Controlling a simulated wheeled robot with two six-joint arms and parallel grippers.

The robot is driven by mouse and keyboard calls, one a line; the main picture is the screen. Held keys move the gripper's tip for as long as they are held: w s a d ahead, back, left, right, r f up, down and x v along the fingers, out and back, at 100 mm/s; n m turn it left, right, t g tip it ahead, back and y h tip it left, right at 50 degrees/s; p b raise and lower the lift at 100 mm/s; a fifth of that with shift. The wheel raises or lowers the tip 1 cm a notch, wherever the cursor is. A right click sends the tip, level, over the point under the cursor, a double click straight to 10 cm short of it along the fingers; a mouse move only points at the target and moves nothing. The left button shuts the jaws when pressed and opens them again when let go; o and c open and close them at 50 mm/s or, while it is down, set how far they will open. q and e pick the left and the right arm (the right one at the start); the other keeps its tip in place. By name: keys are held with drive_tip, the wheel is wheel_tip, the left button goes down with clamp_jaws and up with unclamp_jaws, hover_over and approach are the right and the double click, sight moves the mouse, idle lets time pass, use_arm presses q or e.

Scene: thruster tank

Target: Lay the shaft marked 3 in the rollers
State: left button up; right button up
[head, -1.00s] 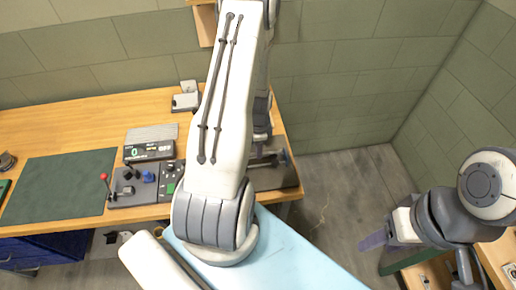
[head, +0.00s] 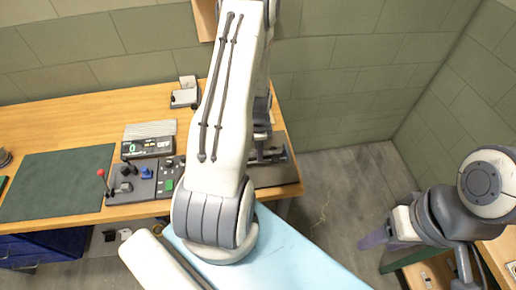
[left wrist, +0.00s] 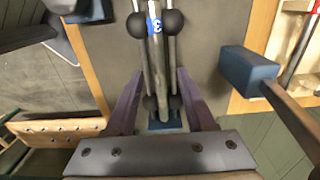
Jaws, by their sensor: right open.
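In the left wrist view the shaft (left wrist: 156,60) has a blue band marked 3. It lies lengthwise between the dark round rollers (left wrist: 172,22), with a pair on either side at its far part and another pair nearer. My left gripper (left wrist: 160,78) is open, its two purple fingers apart on either side of the shaft, with gaps to it. In the head view my left arm hides that gripper and most of the roller stand (head: 272,155). My right gripper (head: 375,238) is at the right, open and away from the shaft.
The wooden bench (head: 60,115) carries a green mat (head: 55,185), a control panel (head: 140,185) with a red-knobbed lever, and a display box (head: 148,147). In the left wrist view a blue block (left wrist: 248,70) is to the right and a wooden holed rack (left wrist: 55,130) to the left.

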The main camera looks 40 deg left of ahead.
use_arm(q)
wheel_tip(320, 180, up, 10)
drive_tip(key=b, duration=0.2)
drive_tip(key=shift+r, duration=0.25)
idle(0.7)
drive_tip(key=s+d+r+b, duration=0.1)
drive_tip(key=d+r, duration=0.2)
drive_tip(key=d, duration=0.7)
drive_tip(key=s+d+r+b, duration=0.2)
drive_tip(key=d+r, duration=0.2)
drive_tip(key=d, duration=0.7)
drive_tip(key=s+d+r+n+h+b, duration=0.1)
drive_tip(key=s+d+r, duration=0.1)
drive_tip(key=s+d, duration=0.7)
drive_tip(key=s, duration=0.4)
drive_tip(key=shift+s+d+r, duration=0.15)
drive_tip(key=shift+d+r, duration=0.2)
drive_tip(key=shift+r, duration=0.05)
